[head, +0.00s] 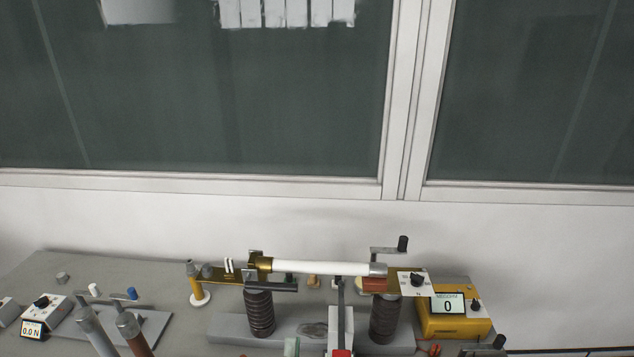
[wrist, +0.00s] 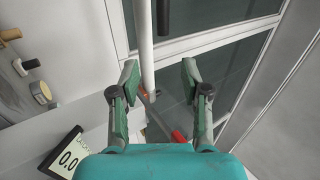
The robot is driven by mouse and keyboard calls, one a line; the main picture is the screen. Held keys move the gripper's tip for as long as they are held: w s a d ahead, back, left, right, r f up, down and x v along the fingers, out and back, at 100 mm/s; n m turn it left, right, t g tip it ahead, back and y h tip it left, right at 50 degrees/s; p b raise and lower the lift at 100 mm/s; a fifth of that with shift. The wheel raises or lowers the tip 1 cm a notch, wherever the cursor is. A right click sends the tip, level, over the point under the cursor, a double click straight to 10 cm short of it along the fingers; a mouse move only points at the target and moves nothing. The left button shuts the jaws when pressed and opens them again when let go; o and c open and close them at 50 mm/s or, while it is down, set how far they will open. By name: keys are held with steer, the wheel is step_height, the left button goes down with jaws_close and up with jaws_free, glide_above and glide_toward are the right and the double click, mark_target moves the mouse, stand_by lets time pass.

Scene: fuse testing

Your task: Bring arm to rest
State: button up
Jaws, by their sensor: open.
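My gripper (wrist: 160,76) shows in the wrist view, its two fingers spread apart with nothing gripped. A white tube (wrist: 144,45) runs down from the top edge toward the gap between the fingertips. I cannot tell its distance from them. My gripper is not seen in the head view. There, a white fuse tube (head: 320,267) with metal end fittings lies level across two dark ribbed insulators (head: 259,313).
A yellow megohm meter (head: 455,325) reading 0 stands right of the stand. A crank handle (head: 402,245) rises at the fuse's right end. At left are a force display (head: 32,329) reading 0.0 N and two upright cylinders (head: 129,325). A wall with dark panes stands behind.

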steer(key=s+d+f+n+g+y, duration=0.25)
steer(key=s+d+n, duration=0.25)
steer(key=s+d, duration=0.45)
steer(key=s+d+f+n+g+y, duration=0.1)
steer(key=s+d+f+n, duration=0.3)
steer(key=s+d+n, duration=0.5)
steer(key=s+d+r+n+g+h, duration=0.1)
steer(key=s+d+r+g, duration=0.1)
steer(key=s, duration=0.6)
steer(key=s+d+r+n+g, duration=0.1)
steer(key=s+d+r+g, duration=0.1)
steer(key=s, duration=0.6)
steer(key=s+d+r+n+g+h, duration=0.1)
steer(key=s+d+r+n+g, duration=0.1)
steer(key=s, duration=0.6)
steer(key=shift+s+d+r+h, duration=0.15)
steer(key=shift+d+r+h, duration=0.2)
steer(key=shift+r, duration=0.5)
